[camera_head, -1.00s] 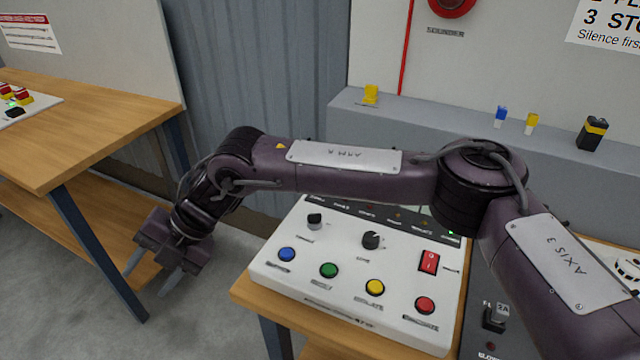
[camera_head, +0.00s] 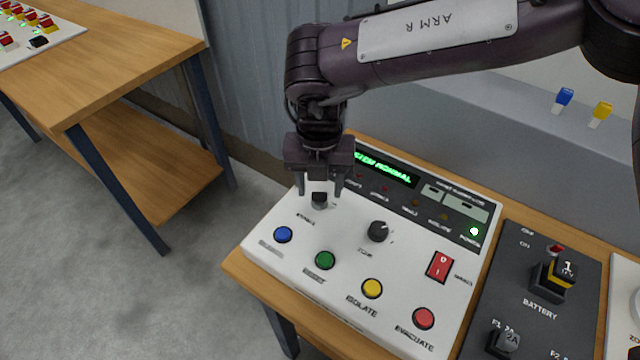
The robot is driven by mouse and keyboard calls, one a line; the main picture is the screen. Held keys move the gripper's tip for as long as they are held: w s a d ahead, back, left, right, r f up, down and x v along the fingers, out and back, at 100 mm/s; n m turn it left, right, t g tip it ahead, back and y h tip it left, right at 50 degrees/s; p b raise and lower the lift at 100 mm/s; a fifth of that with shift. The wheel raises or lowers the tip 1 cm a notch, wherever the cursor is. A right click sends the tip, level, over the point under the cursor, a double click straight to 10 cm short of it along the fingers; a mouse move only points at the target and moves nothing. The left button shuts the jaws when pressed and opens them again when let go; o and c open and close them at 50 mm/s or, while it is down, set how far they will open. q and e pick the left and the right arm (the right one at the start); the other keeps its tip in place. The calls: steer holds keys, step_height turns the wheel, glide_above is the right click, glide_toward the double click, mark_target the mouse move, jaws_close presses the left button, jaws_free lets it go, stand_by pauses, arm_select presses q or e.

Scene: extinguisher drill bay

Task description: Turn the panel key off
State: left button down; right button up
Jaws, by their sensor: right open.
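The white control panel (camera_head: 290,262) sits on a wooden bench. A dark key knob (camera_head: 319,200) is at its upper left, directly under my right gripper. My right gripper (camera_head: 320,190) points down from above, open, with one finger on each side of the knob. Whether the fingers touch the knob cannot be told. A second dark knob (camera_head: 378,231) is at the panel's middle. A green display (camera_head: 384,167) reads "SYSTEM NORMAL". A lit lamp (camera_head: 474,231) is at the panel's right. My left gripper is not in view.
Blue (camera_head: 283,234), green (camera_head: 325,260), yellow (camera_head: 372,288) and red (camera_head: 423,318) buttons line the panel's front, with a red rocker switch (camera_head: 440,266) at right. A dark battery module (camera_head: 525,290) is beside the panel. Another wooden bench (camera_head: 110,70) stands left. The floor between is clear.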

steer(key=shift+f, duration=0.7)
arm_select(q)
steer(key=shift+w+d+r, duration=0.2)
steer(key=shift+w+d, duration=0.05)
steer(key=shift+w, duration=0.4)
arm_select(e)
steer(key=shift+f, duration=0.1)
steer(key=c, duration=1)
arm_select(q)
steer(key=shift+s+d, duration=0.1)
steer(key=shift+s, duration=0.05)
arm_select(e)
steer(key=shift+n, duration=0.4)
steer(key=n+p, duration=0.1)
steer(key=n, duration=0.3)
steer(key=shift+n, duration=0.4)
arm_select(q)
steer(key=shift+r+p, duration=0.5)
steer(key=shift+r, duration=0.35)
arm_select(e)
steer(key=n, duration=0.6)
steer(key=shift+w, duration=0.1)
steer(key=shift+n, duration=0.3)
